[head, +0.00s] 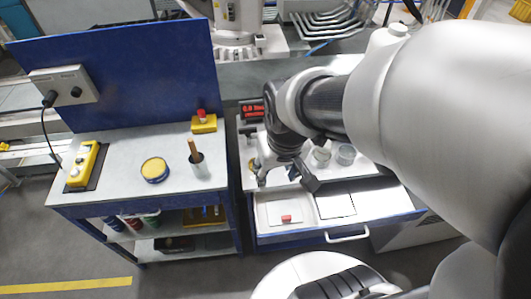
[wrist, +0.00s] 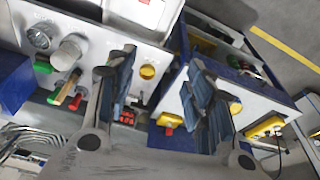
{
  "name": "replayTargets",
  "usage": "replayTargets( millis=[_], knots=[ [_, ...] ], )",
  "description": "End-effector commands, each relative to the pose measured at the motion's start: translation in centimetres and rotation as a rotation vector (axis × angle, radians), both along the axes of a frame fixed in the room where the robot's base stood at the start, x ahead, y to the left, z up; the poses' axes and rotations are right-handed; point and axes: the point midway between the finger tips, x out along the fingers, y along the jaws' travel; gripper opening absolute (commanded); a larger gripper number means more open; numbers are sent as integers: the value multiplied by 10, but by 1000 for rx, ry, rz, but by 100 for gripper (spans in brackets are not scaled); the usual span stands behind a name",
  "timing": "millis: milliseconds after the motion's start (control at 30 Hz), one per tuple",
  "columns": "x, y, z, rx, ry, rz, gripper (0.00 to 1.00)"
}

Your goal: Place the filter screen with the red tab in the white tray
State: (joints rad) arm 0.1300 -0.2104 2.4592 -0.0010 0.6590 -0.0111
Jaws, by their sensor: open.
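The red tab (head: 286,218) shows on a pale, flat piece inside the left white tray (head: 262,217) of the open drawer. I cannot clearly make out the filter screen's mesh or outline. The red tab also shows at the top edge of the wrist view (wrist: 145,2), in the white tray (wrist: 158,22). My gripper (head: 287,183) is above the worktop's front part, behind and above the red tab. In the wrist view my gripper (wrist: 165,92) has its two dark fingers wide apart, with nothing between them.
A white panel (head: 336,205) lies right of the tray in the drawer, whose handle (head: 347,235) faces forward.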

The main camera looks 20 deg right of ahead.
Motion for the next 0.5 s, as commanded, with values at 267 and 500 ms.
replayTargets(
  millis=[267, 500],
  knots=[
    [-63, 31, 70, -9, -140, 91, 48],
    [-85, 38, 83, -8, -174, 117, 48]
  ],
)
